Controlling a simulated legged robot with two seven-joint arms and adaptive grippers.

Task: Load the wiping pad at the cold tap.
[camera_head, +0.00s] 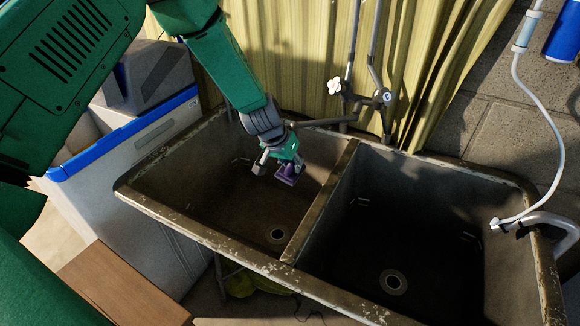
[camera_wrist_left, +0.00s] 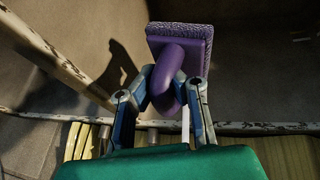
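The purple wiping pad (camera_head: 287,174) is over the left basin of the sink (camera_head: 230,244), below the tap pipes. My left gripper (camera_head: 274,166) holds it there. In the left wrist view the pad (camera_wrist_left: 180,38) shows its rough edge, and its rounded handle (camera_wrist_left: 168,72) sits between the fingers of the left gripper (camera_wrist_left: 164,95). The wall tap (camera_head: 347,92) has a white cross handle (camera_head: 335,86) and a darker knob (camera_head: 385,97); I cannot tell which is cold. No water flow is visible. My right gripper is not in view.
A rim divider (camera_head: 322,200) separates the left basin from the empty right basin (camera_head: 400,235). A grey curved pipe with a pale hose (camera_head: 541,95) is at right. A grey and blue box (camera_head: 140,150) stands at left. A yellow curtain (camera_head: 300,50) hangs behind the taps.

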